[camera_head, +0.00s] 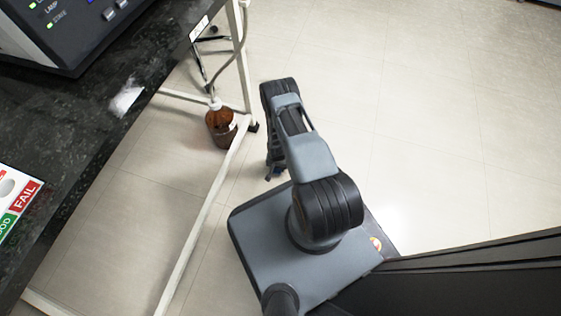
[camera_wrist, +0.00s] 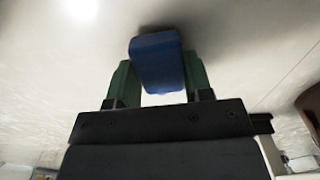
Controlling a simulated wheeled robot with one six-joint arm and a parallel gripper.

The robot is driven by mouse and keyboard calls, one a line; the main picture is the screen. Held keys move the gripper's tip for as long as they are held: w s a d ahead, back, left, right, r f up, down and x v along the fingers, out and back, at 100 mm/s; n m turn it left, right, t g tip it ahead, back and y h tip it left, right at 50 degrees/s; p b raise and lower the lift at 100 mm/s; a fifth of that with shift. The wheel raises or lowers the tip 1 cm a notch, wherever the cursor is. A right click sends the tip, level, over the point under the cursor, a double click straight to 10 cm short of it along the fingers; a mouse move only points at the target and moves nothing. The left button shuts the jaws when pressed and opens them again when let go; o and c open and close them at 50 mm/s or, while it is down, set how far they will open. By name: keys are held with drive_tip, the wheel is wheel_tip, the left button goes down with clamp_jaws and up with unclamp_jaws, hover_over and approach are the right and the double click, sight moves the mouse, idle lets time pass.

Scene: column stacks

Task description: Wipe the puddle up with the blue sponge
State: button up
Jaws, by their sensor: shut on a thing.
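The blue sponge (camera_wrist: 157,62) sits between the two green fingers of my gripper (camera_wrist: 158,82) in the wrist view, and the fingers are shut on it. A dark shadow lies on the pale floor close around the sponge's far end; I cannot tell whether it touches the floor. I cannot make out a puddle for certain in either view.
The black bench top (camera_head: 75,125) is at left, with a grey instrument (camera_head: 85,25) and a GOOD/FAIL label (camera_head: 25,195). Floor (camera_head: 420,120) at right is clear.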

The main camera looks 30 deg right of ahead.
drive_tip(key=shift+d+r+p, duration=0.1)
drive_tip(key=shift+r+p, duration=2.05)
drive_tip(key=shift+r, duration=1.4)
drive_tip(key=shift+w, duration=0.1)
